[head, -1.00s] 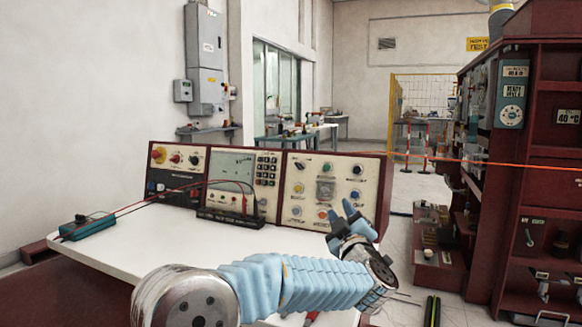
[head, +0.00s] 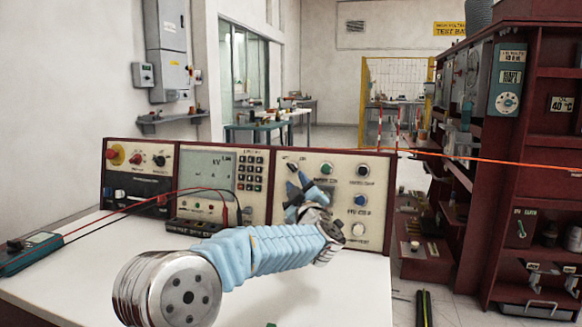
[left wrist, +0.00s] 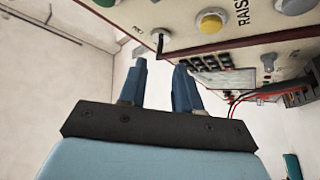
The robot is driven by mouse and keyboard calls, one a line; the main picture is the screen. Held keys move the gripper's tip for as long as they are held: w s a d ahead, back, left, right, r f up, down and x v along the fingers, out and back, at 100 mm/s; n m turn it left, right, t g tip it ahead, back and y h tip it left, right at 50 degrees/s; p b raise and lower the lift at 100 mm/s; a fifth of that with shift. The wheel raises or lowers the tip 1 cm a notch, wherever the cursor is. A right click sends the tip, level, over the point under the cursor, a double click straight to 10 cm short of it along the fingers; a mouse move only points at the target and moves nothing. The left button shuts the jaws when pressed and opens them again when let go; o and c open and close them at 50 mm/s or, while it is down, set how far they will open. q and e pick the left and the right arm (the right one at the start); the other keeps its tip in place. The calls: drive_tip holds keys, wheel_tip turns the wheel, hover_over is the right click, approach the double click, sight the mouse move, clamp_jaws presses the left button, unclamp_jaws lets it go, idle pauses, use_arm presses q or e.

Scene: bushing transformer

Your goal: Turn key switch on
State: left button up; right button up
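The key switch is at the upper left of the right-hand control panel (head: 343,168). In the left wrist view it shows as a small dark key or lever (left wrist: 158,42) standing out from the panel face. My left gripper (head: 298,176) is in front of this corner of the panel, and its fingers partly hide the switch in the head view. In the left wrist view the two blue fingers (left wrist: 160,76) are apart with nothing between them. The key lies just beyond the fingertips, roughly in line with the gap. I cannot tell whether they touch it. My right gripper is not in view.
A meter panel (head: 210,168) with a keypad and a panel with a red knob (head: 135,158) stand to the left. Red and black test leads run to a teal box (head: 30,250) on the white desk (head: 70,285). Dark red shelving (head: 475,200) stands at the right.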

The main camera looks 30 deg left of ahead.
sight(292, 171)
use_arm(q)
drive_tip(key=p+x, duration=0.1)
drive_tip(key=x, duration=0.6)
drive_tip(key=shift+p, duration=0.3)
drive_tip(key=shift+c, duration=0.3)
